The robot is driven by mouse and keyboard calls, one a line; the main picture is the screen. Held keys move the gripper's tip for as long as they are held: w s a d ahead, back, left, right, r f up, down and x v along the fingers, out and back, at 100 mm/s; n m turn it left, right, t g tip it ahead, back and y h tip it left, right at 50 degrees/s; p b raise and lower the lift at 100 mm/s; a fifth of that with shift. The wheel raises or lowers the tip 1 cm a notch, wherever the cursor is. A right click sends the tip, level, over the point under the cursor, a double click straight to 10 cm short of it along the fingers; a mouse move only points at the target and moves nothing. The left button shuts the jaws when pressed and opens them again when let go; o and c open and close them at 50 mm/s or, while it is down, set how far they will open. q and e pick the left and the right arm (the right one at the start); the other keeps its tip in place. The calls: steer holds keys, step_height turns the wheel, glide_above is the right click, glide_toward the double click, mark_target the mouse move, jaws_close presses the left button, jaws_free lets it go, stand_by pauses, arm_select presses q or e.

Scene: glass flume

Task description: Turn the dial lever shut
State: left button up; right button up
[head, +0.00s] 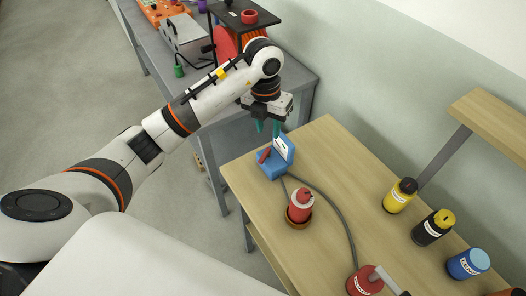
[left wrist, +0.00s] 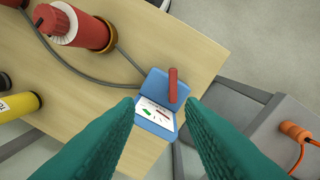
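The dial is a blue box (head: 272,171) near the far left corner of the wooden table, with a raised panel bearing a white label (head: 283,147). Its red lever (head: 264,155) stands out on the blue base; the lever also shows in the left wrist view (left wrist: 173,85), upright in the picture and apart from my fingers. My left gripper (head: 268,127) points down just above and behind the box, with teal fingers. In the left wrist view the fingers (left wrist: 160,103) are spread and empty, with the box beyond the gap between them. My right gripper is not in view.
A grey hose (head: 337,207) runs from the box across the wooden table (head: 330,150). A red bottle (head: 300,204) stands close to the box. Yellow (head: 398,198), black (head: 432,228) and blue (head: 468,263) containers stand to the right. A grey bench (head: 297,77) stands behind.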

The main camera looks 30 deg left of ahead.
mark_target(263, 157)
arm_select(q)
steer(key=shift+y, duration=0.4)
steer(key=f+p, duration=0.1)
steer(key=f, duration=0.2)
steer(key=a+f+p, duration=0.1)
steer(key=f, duration=0.2)
steer(key=f+p, duration=0.1)
steer(key=f, duration=0.3)
steer(key=shift+a+f, duration=0.1)
steer(key=shift+a, duration=0.05)
steer(key=shift+f, duration=0.75)
jaws_close()
